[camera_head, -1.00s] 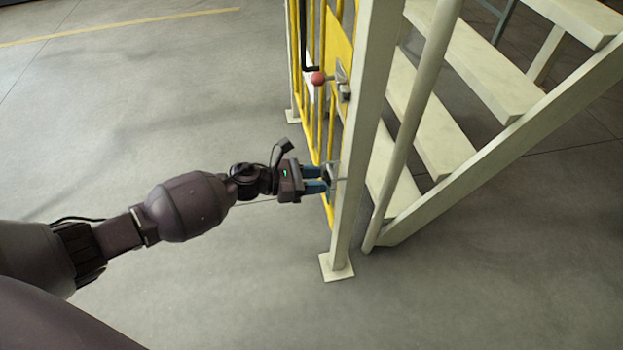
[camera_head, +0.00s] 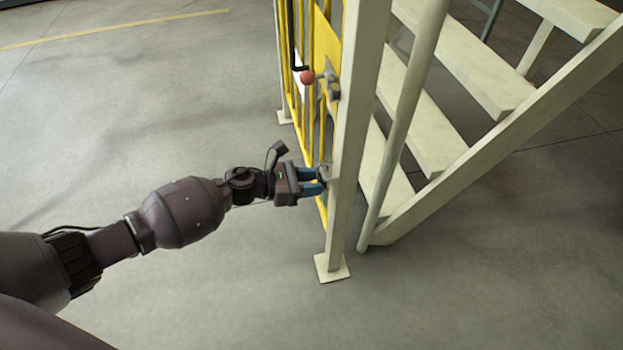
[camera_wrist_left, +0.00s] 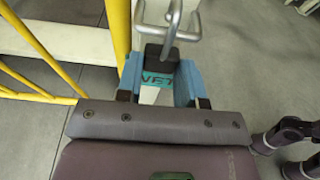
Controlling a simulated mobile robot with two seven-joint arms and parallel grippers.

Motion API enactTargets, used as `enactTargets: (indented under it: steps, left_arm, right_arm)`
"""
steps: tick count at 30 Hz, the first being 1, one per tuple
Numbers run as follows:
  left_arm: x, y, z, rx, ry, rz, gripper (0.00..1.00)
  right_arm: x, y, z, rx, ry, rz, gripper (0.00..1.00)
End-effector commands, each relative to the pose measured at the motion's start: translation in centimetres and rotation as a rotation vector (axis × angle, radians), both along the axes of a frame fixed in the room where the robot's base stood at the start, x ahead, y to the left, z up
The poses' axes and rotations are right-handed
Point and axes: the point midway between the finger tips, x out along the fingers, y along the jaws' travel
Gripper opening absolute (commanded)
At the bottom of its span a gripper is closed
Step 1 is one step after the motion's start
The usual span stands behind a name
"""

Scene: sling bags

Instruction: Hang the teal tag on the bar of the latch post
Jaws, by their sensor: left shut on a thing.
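My left gripper (camera_head: 322,181) reaches in from the left, with its blue fingertips close beside the lower part of the cream latch post (camera_head: 352,150). In the left wrist view the gripper (camera_wrist_left: 160,66) is shut on the teal tag (camera_wrist_left: 155,79), which has dark lettering and a black upper end (camera_wrist_left: 160,57) between the fingers. A silver bar (camera_wrist_left: 168,32) with a crosspiece stands just beyond the tag's black end. They overlap in this view, and I cannot tell whether they touch. In the head view the tag is mostly hidden by the fingers.
A yellow gate (camera_head: 328,42) stands behind the post, with a red-knobbed latch handle (camera_head: 307,77) above my gripper. Cream stairs (camera_head: 430,130) and a sloping handrail (camera_head: 408,110) are to the right. The floor (camera_head: 140,110) on the left is clear.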

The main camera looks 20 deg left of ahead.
Motion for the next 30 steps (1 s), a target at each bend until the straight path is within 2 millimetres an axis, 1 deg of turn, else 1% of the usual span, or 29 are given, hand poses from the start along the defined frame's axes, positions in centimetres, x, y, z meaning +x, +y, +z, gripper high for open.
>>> enactTargets:
  steps: [1,4,13,22,23,28,30]
  left_arm:
    - [-0.1,0.0,-0.4,0.000,0.002,-0.001,0.00]
    - [-0.1,0.0,-0.7,0.000,0.002,-0.001,0.00]
    - [-0.1,0.0,-1.5,0.000,0.002,-0.001,0.00]
    - [0.0,0.0,-1.5,0.000,0.000,0.000,0.00]
    - [0.0,0.0,-1.5,0.000,0.000,0.000,0.38]
    - [0.0,0.0,-1.5,0.000,0.000,0.000,0.64]
    - [0.0,0.0,-1.5,0.000,0.000,0.000,0.64]
  right_arm:
    - [-0.1,0.0,-0.3,0.000,0.006,0.000,0.00]
    - [-0.3,0.0,-0.5,0.000,0.011,0.000,0.00]
    - [-0.4,0.0,-0.7,0.000,0.017,0.002,0.00]
    - [-0.4,0.0,-0.7,-0.001,0.016,0.003,0.00]
    - [-0.4,0.0,-0.7,-0.001,0.016,0.003,0.00]
    - [-0.4,0.0,-0.7,-0.001,0.017,0.003,0.00]
    - [-0.4,0.0,-0.7,-0.001,0.017,0.003,0.00]
